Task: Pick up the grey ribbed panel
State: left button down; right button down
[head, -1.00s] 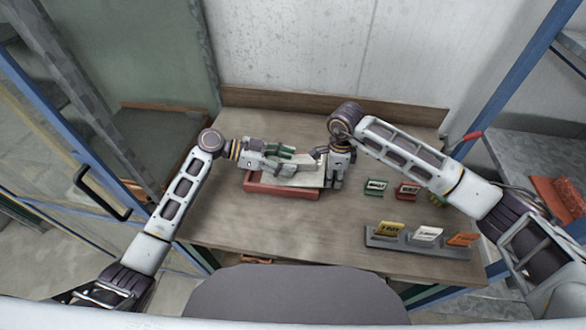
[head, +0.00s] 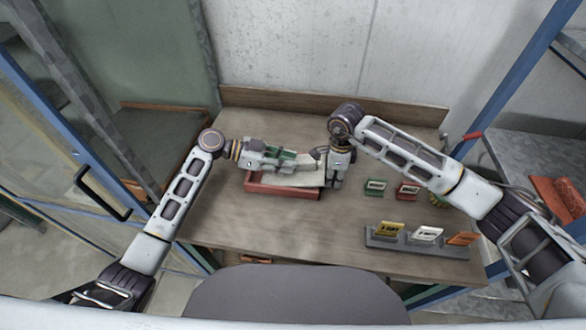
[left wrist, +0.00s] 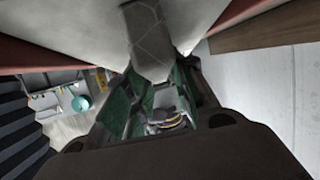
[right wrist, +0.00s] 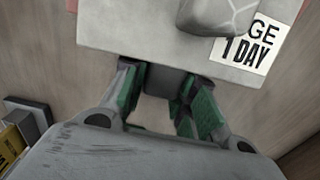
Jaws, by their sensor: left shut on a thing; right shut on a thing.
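A flat grey panel (head: 302,179) is at the red tray (head: 285,193) on the table. It also shows in the left wrist view (left wrist: 90,20) and the right wrist view (right wrist: 130,30), where it bears a white label reading "GE 1 DAY" (right wrist: 245,45). Its ribs cannot be made out. My left gripper (head: 292,158) is shut on its left side. My right gripper (head: 334,182) is shut on its right edge, fingers pointing down in the head view. A grey lump (right wrist: 215,15) lies over the panel in the right wrist view. Whether the panel touches the tray is unclear.
Small green (head: 376,187) and red (head: 407,190) cards stand right of my right gripper. A grey holder (head: 420,248) with yellow, white and orange cards is nearer the front. The table's front left is clear. A wooden ledge (head: 330,100) runs along the back.

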pick_arm(q)
jog(key=shift+w+a+r, duration=0.1)
jog(key=shift+w+r, duration=0.05)
jog(key=shift+w, duration=0.05)
pick_arm(e)
jog(key=shift+s, duration=0.1)
pick_arm(q)
jog(key=shift+w+r, duration=0.1)
jog(key=shift+r, duration=0.7)
pick_arm(e)
jog(key=shift+f, duration=0.1)
pick_arm(q)
jog(key=shift+s+r, duration=0.2)
jog(key=shift+r, duration=0.85)
jog(key=shift+s+f, duration=0.15)
jog(key=shift+s, duration=0.5)
jog(key=s+a, duration=0.2)
jog(key=s, duration=1.4)
jog(key=shift+s, duration=0.25)
jog(key=shift+a, duration=0.1)
pick_arm(e)
jog(key=c, duration=1.1)
grip_release()
jog(key=shift+o, duration=0.2)
